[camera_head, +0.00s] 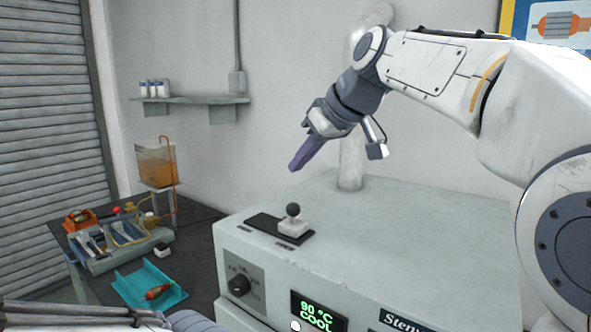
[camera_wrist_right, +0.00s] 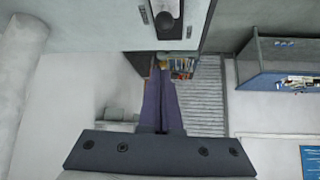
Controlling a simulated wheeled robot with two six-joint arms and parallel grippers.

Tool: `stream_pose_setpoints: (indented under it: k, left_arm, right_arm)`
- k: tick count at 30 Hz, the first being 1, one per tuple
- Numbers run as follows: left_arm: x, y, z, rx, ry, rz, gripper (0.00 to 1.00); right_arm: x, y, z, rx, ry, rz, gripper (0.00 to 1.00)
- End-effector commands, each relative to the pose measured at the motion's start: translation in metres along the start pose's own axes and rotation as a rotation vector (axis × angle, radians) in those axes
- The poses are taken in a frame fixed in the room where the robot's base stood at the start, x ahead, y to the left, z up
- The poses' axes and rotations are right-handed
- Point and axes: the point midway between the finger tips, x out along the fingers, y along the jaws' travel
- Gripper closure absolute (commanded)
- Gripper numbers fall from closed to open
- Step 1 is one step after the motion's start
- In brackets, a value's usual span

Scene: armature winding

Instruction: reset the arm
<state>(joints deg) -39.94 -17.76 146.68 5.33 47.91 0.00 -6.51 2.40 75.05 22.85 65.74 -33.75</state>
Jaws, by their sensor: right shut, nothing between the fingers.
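My right arm reaches in from the right in the head view. My right gripper (camera_head: 293,167) is raised in the air above and behind the machine's lever, with its purple fingers pointing down and left. The fingers are together and hold nothing. They also show shut and empty in the right wrist view (camera_wrist_right: 163,75).
A grey-green machine (camera_head: 400,225) stands below the right gripper, with a black-knobbed lever (camera_head: 292,218) and a display (camera_head: 318,311) reading "90 °C COOL". A dark table (camera_head: 75,245) at left holds a blue tray (camera_head: 130,288) with a small armature (camera_head: 158,291). The air around the gripper is clear.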

Motion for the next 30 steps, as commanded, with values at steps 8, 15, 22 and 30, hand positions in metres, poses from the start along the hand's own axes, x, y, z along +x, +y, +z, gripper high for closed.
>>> stream_pose_setpoints:
  k: [8,15,22,30]
  left_arm:
    - [0.0,0.0,0.0,0.0,0.0,0.0,0.5]
    - [0.0,0.0,0.0,0.0,0.0,0.0,0.5]
    - [0.0,0.0,0.0,0.0,0.0,0.0,0.5]
    - [0.0,0.0,0.0,0.0,0.0,0.0,0.5]
  right_arm:
    - [0.0,0.0,0.0,0.001,0.0,0.0,1.0]
    - [0.03,-0.04,0.042,0.04,-0.103,-0.048,1.0]
    - [0.069,-0.115,0.146,0.088,-0.317,-0.098,1.0]
    - [0.08,-0.176,0.293,0.079,-0.559,-0.092,1.0]
